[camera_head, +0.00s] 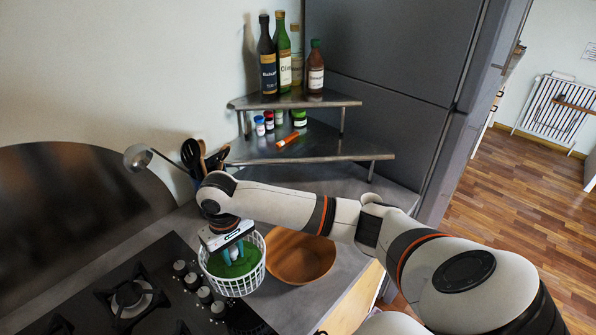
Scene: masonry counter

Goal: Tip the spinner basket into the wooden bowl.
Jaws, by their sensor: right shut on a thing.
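The spinner basket (236,285) is white and slatted, with green contents (238,264) inside. It looks close to upright, over the counter edge of the stove. My right gripper (232,255) points down at the basket from above and is shut; its blue-grey fingertips are at the basket, and the exact grip is partly hidden by the gripper body. The wooden bowl (300,262) is brown and round, just right of the basket, with its far rim partly behind my right arm. Its visible inside looks empty. My left gripper is not in view.
A stove (130,297) with knobs lies left of the basket. A utensil holder with a ladle (138,157) and dark spoons (192,155) stands behind. A metal corner shelf (300,150) holds bottles and small jars. The grey counter (320,292) ends right of the bowl.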

